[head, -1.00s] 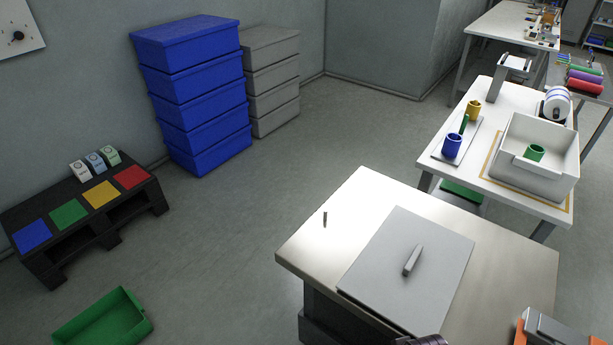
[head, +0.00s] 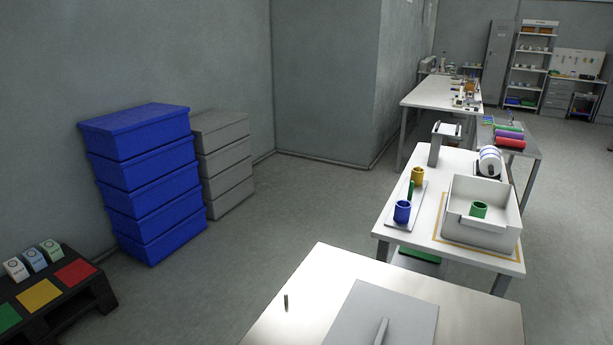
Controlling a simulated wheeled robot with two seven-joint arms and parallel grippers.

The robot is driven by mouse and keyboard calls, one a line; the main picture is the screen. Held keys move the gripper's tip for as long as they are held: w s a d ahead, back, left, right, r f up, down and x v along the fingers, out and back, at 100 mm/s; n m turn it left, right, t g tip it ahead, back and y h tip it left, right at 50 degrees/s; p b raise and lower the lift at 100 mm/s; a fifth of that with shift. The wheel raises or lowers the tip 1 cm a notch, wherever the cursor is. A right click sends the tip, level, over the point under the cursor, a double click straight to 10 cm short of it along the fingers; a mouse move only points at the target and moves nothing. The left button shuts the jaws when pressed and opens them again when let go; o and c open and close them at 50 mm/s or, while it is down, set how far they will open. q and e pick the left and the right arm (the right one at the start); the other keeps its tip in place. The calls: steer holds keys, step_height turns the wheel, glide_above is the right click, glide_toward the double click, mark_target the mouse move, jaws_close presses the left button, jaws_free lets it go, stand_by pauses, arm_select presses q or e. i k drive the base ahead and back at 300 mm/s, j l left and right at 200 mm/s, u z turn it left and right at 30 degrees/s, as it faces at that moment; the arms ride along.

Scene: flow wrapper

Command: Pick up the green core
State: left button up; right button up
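The green core (head: 479,209) is a short hollow cylinder. It stands inside the white open-fronted bin (head: 498,233) on the white table at the right. A blue core (head: 402,211) and a yellow core (head: 418,175) stand on a pale board left of the bin, with a thin green post (head: 410,190) between them. Neither of my grippers is in the head view now.
A near table (head: 314,283) with a grey plate (head: 386,318) lies in front of the white table (head: 449,160). A roll device (head: 490,162) stands behind the bin. Blue crates (head: 145,185) and grey crates (head: 226,165) are stacked at the left wall. Floor between is clear.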

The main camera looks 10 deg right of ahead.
mark_target(478, 209)
steer(key=z, duration=1.35)
